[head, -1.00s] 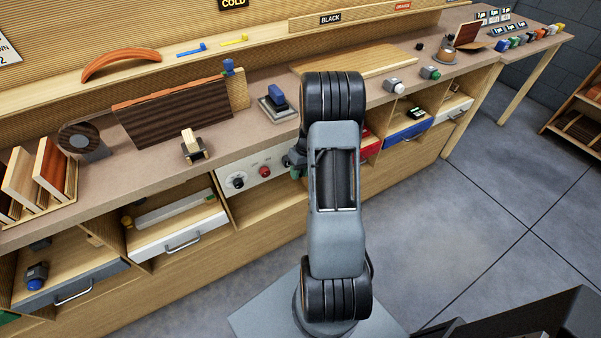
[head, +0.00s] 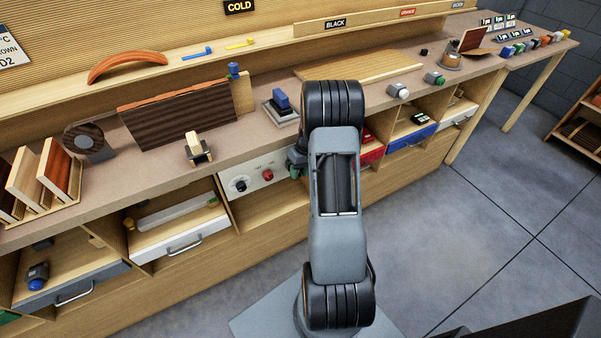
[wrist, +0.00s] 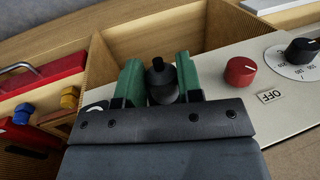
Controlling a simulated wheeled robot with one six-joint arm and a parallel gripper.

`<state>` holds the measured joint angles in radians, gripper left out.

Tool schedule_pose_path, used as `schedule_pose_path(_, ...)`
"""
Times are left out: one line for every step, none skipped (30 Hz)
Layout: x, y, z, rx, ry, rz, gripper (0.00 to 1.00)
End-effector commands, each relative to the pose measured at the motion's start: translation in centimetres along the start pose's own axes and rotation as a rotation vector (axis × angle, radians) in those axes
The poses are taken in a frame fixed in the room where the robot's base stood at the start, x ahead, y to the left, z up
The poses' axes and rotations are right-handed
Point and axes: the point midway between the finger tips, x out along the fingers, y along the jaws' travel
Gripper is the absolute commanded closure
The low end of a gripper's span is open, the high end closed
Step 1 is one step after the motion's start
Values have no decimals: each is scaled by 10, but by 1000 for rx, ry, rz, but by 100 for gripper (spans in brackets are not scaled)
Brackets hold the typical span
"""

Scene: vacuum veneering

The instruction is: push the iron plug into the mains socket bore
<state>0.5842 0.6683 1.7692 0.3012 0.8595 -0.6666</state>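My gripper (wrist: 160,75) has two green fingers, closed on either side of a dark, stepped plug (wrist: 161,84) in the wrist view. The plug's narrow end points away from the gripper. The mains socket bore cannot be made out. The pale control panel (wrist: 222,75), with a red knob (wrist: 240,71) and a black dial (wrist: 301,51), lies right of the fingers. In the head view my gripper is mostly hidden behind my arm, by the right end of this panel (head: 252,182). The blue-handled iron (head: 282,104) sits on the bench above.
A wooden compartment (wrist: 150,45) is open beyond the fingers. A red drawer (wrist: 45,78) and blue and yellow knobs lie left in the wrist view. The bench (head: 240,135) carries a dark veneered board (head: 180,115) and a small wooden-topped clamp-like item (head: 196,148).

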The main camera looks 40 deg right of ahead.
Motion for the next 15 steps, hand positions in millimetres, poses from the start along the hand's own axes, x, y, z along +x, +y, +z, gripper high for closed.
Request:
schedule_pose_path(0,0,0,0,-1,0,62)
schedule_pose_path(0,0,0,0,-1,0,59)
schedule_pose_path(0,0,1,0,-1,0,55)
schedule_pose_path(0,0,1,0,-1,0,52)
schedule_pose_path(0,0,1,0,-1,0,49)
schedule_pose_path(0,0,1,0,-1,0,45)
schedule_pose_path(0,0,1,1,-1,0,42)
schedule_pose_path(0,0,1,1,-1,0,40)
schedule_pose_path(0,0,1,1,-1,0,38)
schedule_pose_path(0,0,1,1,-1,0,38)
schedule_pose_path(0,0,1,1,-1,0,38)
schedule_pose_path(0,0,1,1,-1,0,38)
schedule_pose_path(0,0,1,1,-1,0,38)
schedule_pose_path(0,0,1,1,-1,0,38)
schedule_pose_path(0,0,1,1,-1,0,38)
